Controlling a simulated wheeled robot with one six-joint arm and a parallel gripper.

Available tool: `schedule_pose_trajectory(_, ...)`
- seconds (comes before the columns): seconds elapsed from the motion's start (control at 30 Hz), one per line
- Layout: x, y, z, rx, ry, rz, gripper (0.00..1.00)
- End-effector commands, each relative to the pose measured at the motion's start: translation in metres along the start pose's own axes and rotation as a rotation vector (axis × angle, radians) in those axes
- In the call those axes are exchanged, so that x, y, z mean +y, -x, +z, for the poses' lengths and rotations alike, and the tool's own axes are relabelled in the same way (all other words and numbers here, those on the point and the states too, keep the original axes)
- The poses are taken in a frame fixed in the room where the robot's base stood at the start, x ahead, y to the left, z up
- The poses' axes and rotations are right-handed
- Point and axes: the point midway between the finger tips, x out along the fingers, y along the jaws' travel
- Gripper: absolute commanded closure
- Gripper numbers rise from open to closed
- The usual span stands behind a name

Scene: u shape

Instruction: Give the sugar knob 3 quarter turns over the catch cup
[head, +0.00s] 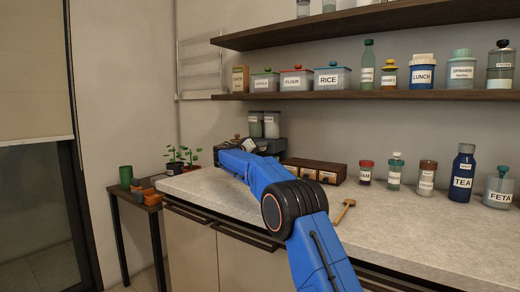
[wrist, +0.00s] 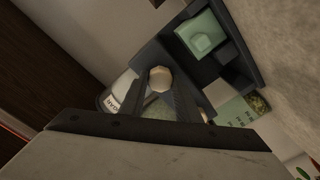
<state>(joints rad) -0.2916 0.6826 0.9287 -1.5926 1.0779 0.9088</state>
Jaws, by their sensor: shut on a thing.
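In the wrist view, the dark fingers of my gripper (wrist: 160,88) are shut on a cream, many-sided knob (wrist: 160,77). A dark dispenser stand (wrist: 226,45) lies around and beyond it, with a pale green square cup (wrist: 203,36) in it, seemingly the catch cup. Part of a labelled clear jar (wrist: 114,98) shows left of the fingers; its label is not clearly readable. In the head view, two clear jars with pale contents (head: 263,124) stand at the counter's back left corner. My blue arm hides most of the stand, and the knob cannot be made out there.
A brown box with labelled drawers (head: 315,171) stands right of my arm. Labelled jars and bottles (head: 427,178) line the counter's back. A wooden spoon (head: 345,211) lies near the front. Potted plants (head: 175,160) stand at the left. Shelves hang above.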

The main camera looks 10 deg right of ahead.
Motion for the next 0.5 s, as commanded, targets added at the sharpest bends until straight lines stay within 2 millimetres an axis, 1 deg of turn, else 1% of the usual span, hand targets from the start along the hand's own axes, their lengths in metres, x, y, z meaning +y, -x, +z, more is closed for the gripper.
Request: schedule_pose_trajectory(0.5,-0.003,0.0007,0.0004,0.001,0.488,-0.001,0.93)
